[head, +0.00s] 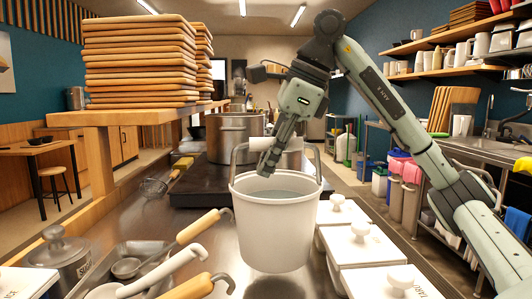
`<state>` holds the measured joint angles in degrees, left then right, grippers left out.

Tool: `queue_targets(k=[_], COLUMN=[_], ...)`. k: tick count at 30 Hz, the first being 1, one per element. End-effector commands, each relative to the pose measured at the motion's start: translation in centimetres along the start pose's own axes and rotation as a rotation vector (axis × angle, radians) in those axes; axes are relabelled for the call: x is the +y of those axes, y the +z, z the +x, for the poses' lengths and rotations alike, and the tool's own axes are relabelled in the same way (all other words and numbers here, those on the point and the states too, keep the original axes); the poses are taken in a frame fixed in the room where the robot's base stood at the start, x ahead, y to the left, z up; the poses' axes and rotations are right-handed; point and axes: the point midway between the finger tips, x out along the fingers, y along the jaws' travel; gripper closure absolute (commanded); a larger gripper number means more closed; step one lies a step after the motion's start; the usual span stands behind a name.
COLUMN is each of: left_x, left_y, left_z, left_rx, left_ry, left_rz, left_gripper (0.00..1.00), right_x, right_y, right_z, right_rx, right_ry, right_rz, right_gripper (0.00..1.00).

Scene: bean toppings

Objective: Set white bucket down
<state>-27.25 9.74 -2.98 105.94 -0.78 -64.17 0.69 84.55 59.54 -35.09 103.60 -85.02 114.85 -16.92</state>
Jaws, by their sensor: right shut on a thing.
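The white bucket (275,230) is upright in the middle of the head view, over the steel counter (205,262). It looks partly filled with a pale, watery content. Its raised wire handle has a light grip (247,145). My right gripper (267,168) comes down from above and is shut on the bucket's handle, its fingertips over the bucket's mouth. I cannot tell whether the bucket's base touches the counter. My left gripper is not in view.
White lidded containers (360,244) stand close to the bucket's right. Ladles (170,245) and a lidded steel pot (62,255) are at the left. A large pot (234,138) stands behind on a dark stove (190,195). Stacked wooden boards (140,65) rise on a left shelf.

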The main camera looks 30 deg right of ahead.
Motion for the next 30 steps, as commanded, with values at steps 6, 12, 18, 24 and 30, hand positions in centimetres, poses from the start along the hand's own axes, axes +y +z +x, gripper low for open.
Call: queue_targets(k=[6,12,18,24,30], left_x=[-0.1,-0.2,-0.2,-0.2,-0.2], left_y=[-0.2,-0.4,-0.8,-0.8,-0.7], left_z=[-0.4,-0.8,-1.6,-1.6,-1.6], left_rx=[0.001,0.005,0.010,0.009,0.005], left_ry=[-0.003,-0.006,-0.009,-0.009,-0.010], left_rz=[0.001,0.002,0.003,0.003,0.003], left_gripper=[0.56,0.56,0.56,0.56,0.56], right_x=[0.1,0.5,0.9,0.8,1.0], right_y=[-0.3,-1.1,-1.7,-1.7,-1.9], right_z=[0.8,2.6,4.1,4.1,4.5], right_rx=[-0.009,-0.006,-0.008,-0.009,-0.002], right_ry=[-0.008,-0.006,-0.007,-0.008,-0.002], right_rz=[0.001,0.002,0.000,0.000,0.000], right_gripper=[1.00,1.00,1.00,1.00,0.77])
